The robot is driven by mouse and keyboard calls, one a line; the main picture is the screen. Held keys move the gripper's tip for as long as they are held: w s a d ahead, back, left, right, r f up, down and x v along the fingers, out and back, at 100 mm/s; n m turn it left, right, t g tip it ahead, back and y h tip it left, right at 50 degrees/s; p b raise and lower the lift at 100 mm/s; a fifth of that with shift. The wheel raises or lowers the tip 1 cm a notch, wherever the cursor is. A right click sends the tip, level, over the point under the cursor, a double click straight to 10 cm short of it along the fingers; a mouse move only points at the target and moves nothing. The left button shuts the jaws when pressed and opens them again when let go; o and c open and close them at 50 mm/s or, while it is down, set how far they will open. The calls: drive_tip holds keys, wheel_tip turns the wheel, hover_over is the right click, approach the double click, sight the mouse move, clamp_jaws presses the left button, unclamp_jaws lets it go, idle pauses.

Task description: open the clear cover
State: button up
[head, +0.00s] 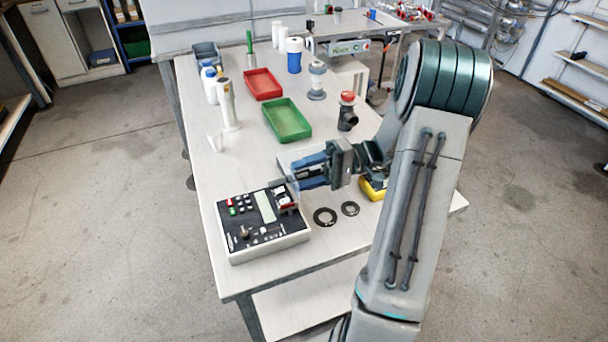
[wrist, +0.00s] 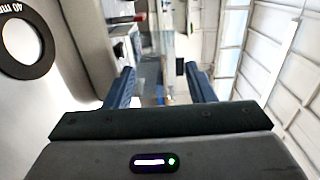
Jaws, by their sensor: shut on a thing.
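The control box (head: 236,245) with a black panel sits at the near left of the table in the head view. It carries buttons, a display, a knob and a red-and-white switch part (head: 285,199) at its upper right corner. My gripper (head: 294,174) is level, just beyond that corner, its blue fingers pointing left. In the wrist view my gripper (wrist: 160,70) has its fingers apart, with a pale see-through strip between them. I take this to be the clear cover, held between the fingers. Its outline and angle are hard to make out.
A yellow object (head: 373,188) is under my arm. Green (head: 287,121) and red (head: 262,84) trays and several bottles stand farther back.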

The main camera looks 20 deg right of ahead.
idle(0.4)
drive_tip(key=o, duration=1)
